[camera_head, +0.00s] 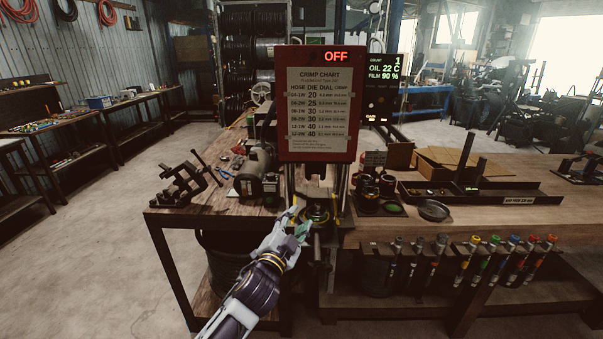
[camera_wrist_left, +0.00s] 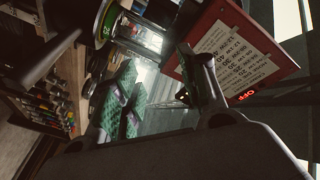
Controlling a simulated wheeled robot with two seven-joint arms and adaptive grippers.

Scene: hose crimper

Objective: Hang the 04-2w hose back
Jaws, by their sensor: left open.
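My left gripper (camera_head: 299,224) is open in front of the crimper (camera_head: 318,110), close to the round die area (camera_head: 316,214) below its red panel. Its green finger pads (camera_wrist_left: 122,98) show in the left wrist view, and I see no hose between them. Several short hoses with coloured ends hang in a row on the rack (camera_head: 470,246) along the front of the right bench. Their labels are too small to read, so I cannot tell which is the 04-2w hose. The rack also shows blurred in the left wrist view (camera_wrist_left: 45,108). My right gripper is out of view.
The crimper panel reads OFF. A vise (camera_head: 184,187) stands on the left bench part. Dark dies (camera_head: 374,190) and a round dish (camera_head: 433,210) sit right of the crimper. A long dark tray (camera_head: 480,192) lies farther right. Floor at left is clear.

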